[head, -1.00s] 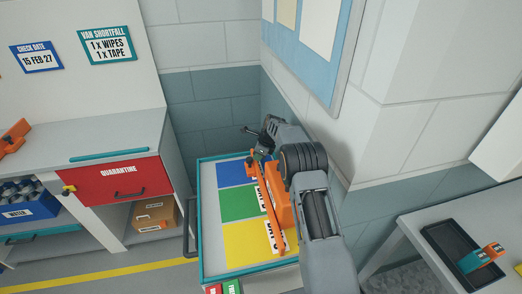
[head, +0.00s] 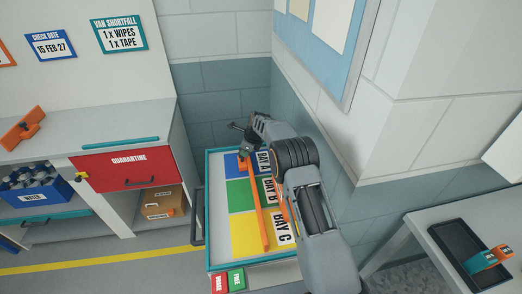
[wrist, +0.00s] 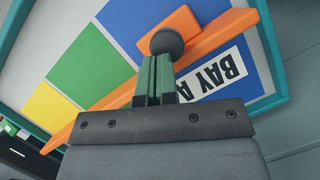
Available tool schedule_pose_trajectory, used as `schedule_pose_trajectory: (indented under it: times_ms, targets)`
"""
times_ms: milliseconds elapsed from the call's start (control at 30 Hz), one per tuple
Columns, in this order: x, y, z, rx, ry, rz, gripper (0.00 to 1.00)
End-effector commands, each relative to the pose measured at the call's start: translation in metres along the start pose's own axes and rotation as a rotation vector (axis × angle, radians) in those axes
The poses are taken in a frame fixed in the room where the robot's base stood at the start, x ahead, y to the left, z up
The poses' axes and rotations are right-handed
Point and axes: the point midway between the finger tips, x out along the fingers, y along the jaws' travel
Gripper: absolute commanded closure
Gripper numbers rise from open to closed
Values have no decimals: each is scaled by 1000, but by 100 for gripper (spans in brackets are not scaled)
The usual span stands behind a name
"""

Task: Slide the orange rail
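The orange rail (head: 257,215) lies lengthwise across a tray (head: 207,215) with blue, green and yellow fields. Labels BAY A, BAY B and BAY C show to its right. My gripper (head: 245,152) is at the rail's far end, over the blue field. In the wrist view, the rail (wrist: 205,45) runs diagonally behind the fingers. The green-padded fingers of my gripper (wrist: 156,75) are close together at a dark round knob (wrist: 167,41) on the rail's end piece. The fingers partly hide the rail and the grip point.
A wall stands close right of my arm. A bench with a red quarantine drawer (head: 125,170) is at left. A black tray (head: 455,250) with an orange and teal item (head: 488,258) is on the right table. Small red and green blocks (head: 228,282) sit at the front.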

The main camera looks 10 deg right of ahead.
Motion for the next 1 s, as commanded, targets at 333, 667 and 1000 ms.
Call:
schedule_pose_trajectory:
  times_ms: [333,667,1000]
  targets:
    - [29,40,71,-3,0,3,100]
    - [39,54,97,3,1,3,100]
    - [40,55,98,3,2,4,100]
